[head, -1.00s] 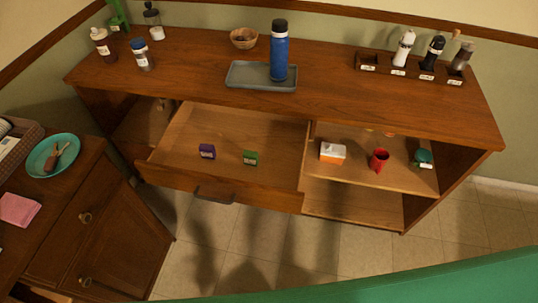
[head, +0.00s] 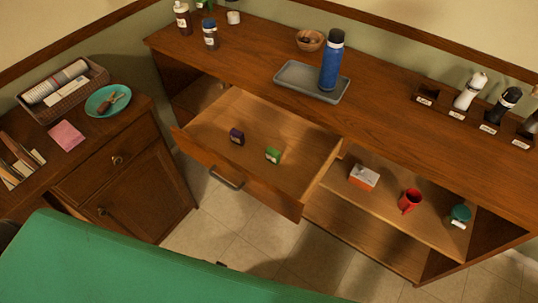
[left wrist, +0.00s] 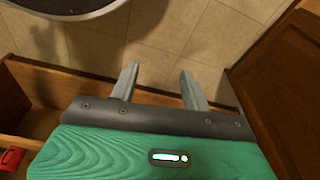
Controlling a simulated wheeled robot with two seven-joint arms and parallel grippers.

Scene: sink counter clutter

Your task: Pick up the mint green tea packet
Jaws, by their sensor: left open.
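A small green packet (head: 273,155), which looks like the mint green tea packet, lies in the open drawer (head: 240,100) of the wooden counter. A small dark purple packet (head: 237,137) lies to its left in the same drawer. Neither gripper's fingers show in the head view. My green arm cover fills the lower left there.
A white and orange box (head: 364,178), a red mug (head: 410,200) and a teal-lidded item (head: 459,217) stand on the shelf right of the drawer. A blue bottle (head: 331,62) stands on a grey tray (head: 290,82) on top. A side cabinet (head: 145,185) stands left; floor between is clear.

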